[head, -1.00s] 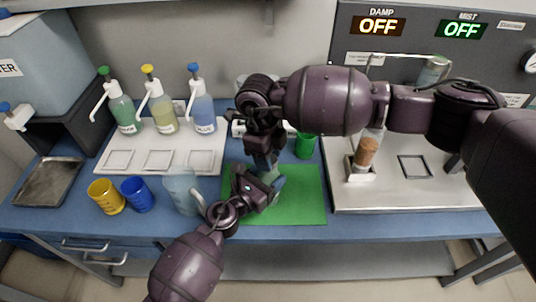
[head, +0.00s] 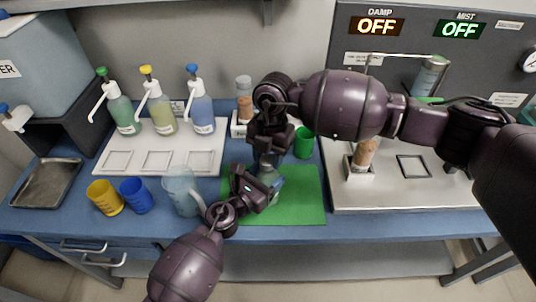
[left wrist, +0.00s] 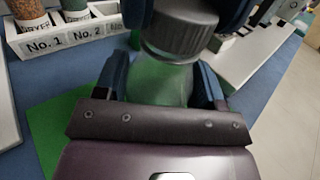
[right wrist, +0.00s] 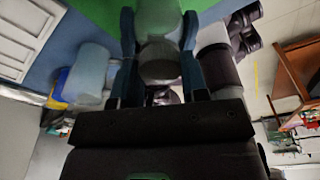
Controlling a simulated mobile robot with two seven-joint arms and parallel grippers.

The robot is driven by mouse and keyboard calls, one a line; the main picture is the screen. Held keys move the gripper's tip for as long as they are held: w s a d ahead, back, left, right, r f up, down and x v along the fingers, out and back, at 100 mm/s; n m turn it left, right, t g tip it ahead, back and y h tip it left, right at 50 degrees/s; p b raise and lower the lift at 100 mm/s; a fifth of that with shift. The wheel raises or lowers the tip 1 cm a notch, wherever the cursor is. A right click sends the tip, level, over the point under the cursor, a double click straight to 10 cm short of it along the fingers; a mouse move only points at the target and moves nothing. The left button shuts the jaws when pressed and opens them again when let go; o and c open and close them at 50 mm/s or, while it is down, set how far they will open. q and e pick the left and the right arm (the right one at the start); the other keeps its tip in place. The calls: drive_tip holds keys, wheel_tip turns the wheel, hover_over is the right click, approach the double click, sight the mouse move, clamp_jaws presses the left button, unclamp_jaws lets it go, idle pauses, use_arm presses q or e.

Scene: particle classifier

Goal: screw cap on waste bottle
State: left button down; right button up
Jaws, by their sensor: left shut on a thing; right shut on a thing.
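The waste bottle (head: 272,180) is translucent and stands on the green mat (head: 300,205). My left gripper (head: 262,186) is shut on its body from the front left; the left wrist view shows the pale green body (left wrist: 158,82) between the fingers. A dark grey ribbed cap (left wrist: 180,36) is at the bottle's mouth, upright or nearly so. My right gripper (head: 267,158) is above the bottle and shut on the cap, with a finger on each side. The right wrist view shows the cap (right wrist: 160,62) between its fingers. Whether the threads are engaged cannot be seen.
A clear jug (head: 181,190) stands close left of my left gripper, with blue (head: 137,195) and yellow (head: 105,197) cups beyond. A green cup (head: 304,143) and a white vial rack (head: 238,130) are behind. The steel-topped station (head: 400,195) is at the right.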

drive_tip(key=m, duration=0.5)
drive_tip(key=shift+m+t+y, duration=0.3)
drive_tip(key=shift+m, duration=0.1)
drive_tip(key=m, duration=0.5)
drive_tip(key=shift+s+t, duration=0.1)
drive_tip(key=shift+t, duration=0.2)
drive_tip(key=m, duration=0.3)
drive_tip(key=shift+s+a+m+t, duration=0.2)
drive_tip(key=shift+a+m+t, duration=0.05)
drive_tip(key=shift+m+t, duration=0.05)
drive_tip(key=m, duration=0.3)
drive_tip(key=shift+w+a+r+m+t, duration=0.1)
drive_tip(key=shift+a+r+m+t, duration=0.1)
drive_tip(key=shift+a+m+t, duration=0.15)
drive_tip(key=shift+d+m, duration=0.3)
drive_tip(key=shift+m, duration=0.35)
drive_tip(key=shift+d+f, duration=0.1)
drive_tip(key=shift+d, duration=0.15)
drive_tip(key=o, duration=0.9)
drive_tip(key=shift+f, duration=0.1)
drive_tip(key=shift+d, duration=0.1)
